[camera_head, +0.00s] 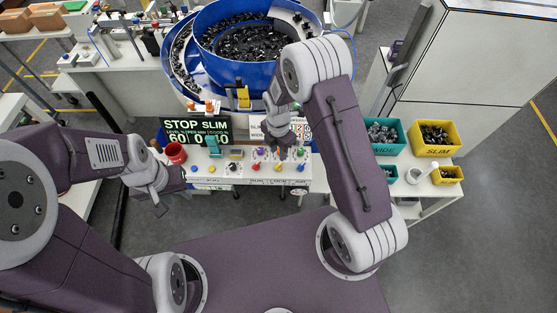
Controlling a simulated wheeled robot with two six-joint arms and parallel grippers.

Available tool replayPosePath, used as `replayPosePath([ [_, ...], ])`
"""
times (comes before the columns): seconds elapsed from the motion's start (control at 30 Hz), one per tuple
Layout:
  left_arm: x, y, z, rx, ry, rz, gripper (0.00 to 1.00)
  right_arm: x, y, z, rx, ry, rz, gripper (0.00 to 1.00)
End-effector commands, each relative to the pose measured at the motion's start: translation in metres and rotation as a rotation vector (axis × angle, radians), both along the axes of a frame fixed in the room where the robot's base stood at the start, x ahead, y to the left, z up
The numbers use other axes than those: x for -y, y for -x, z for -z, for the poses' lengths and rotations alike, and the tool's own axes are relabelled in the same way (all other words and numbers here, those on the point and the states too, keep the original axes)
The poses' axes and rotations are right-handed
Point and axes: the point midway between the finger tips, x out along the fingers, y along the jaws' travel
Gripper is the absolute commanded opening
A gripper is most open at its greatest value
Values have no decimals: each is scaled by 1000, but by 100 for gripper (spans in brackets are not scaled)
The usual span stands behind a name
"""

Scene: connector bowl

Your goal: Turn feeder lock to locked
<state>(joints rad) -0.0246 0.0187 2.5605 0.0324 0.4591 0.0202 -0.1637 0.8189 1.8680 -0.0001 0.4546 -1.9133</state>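The control panel (222,172) of the feeder stands at the front of the bench, with a row of small coloured knobs and switches on top. The lettering on its front edge is small; one word seems to read LOCK, and I cannot tell for sure which knob is the feeder lock or how it is set. My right gripper (280,152) points down over the right half of the panel, close above the knobs, and hides part of them. I cannot tell whether it touches one. My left gripper (170,190) is at the panel's left end, apart from the knobs.
A blue bowl feeder (240,72) full of dark parts stands behind the panel. A display (196,130) reads STOP SLIM. Teal (384,148) and yellow (433,151) bins of parts stand to the right.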

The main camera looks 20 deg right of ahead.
Motion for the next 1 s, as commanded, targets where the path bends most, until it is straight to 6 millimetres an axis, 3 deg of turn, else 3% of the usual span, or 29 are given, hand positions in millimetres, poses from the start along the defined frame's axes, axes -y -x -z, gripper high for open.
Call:
replayPosePath([
  [0.4,0,0,-22,1,0,0,36,1,1,75,-2,0,1,31],
  [0.77,0,0,-23,0,0,0,36,0,0,85,0,0,1,31],
  [0.87,0,0,-23,0,0,0,36,0,0,84,0,0,1,3],
  [1.0,0,0,-23,0,0,0,36,0,0,84,0,0,1,0],
])
